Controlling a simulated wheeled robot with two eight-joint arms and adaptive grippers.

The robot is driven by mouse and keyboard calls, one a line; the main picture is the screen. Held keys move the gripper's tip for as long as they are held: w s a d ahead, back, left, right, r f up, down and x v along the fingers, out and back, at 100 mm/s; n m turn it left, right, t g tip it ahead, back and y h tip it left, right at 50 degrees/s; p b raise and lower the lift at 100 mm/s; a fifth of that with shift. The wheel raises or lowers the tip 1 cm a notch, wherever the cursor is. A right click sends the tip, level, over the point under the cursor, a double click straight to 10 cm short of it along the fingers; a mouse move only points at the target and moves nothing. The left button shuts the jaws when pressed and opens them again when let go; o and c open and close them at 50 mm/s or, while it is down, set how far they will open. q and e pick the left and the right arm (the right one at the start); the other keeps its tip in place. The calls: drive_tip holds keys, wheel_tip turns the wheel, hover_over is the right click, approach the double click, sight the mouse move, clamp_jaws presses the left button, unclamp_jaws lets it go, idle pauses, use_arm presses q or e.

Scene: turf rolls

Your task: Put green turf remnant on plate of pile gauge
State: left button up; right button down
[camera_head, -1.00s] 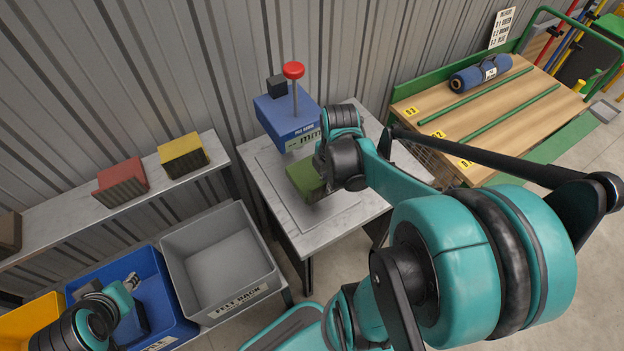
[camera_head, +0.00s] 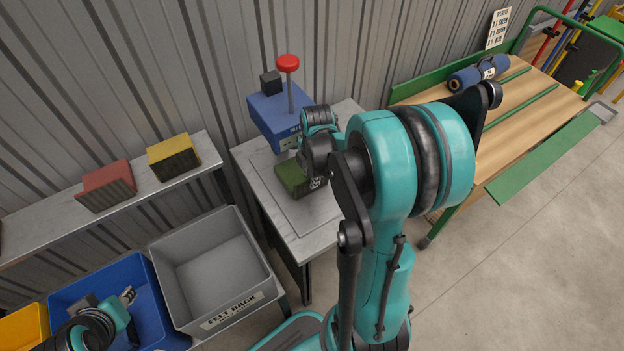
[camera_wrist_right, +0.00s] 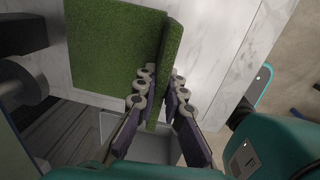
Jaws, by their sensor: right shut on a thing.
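The green turf remnant (camera_head: 290,179) is at the front of the blue pile gauge (camera_head: 276,112), which has a red knob on a post. My right gripper (camera_head: 316,182) is shut on it. In the right wrist view the fingers (camera_wrist_right: 163,78) pinch a narrow upright green strip (camera_wrist_right: 172,45), beside a broad green face (camera_wrist_right: 108,45). I cannot tell whether these are one piece. The gauge's plate is hard to make out, and contact beneath the turf is hidden. My left gripper (camera_head: 127,297) is over the blue bin; its jaws are unclear.
The gauge stands on a pale marbled table (camera_head: 320,238). A grey bin (camera_head: 265,275) and a blue bin (camera_head: 160,275) are at the left, below a shelf (camera_head: 60,219) with a red block (camera_head: 107,186) and a yellow block (camera_head: 173,157). A wooden cart (camera_head: 540,102) holds a blue roll (camera_head: 478,73).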

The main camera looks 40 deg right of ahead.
drive_tip(key=shift+f, duration=0.15)
drive_tip(key=c, duration=1.6)
unclamp_jaws()
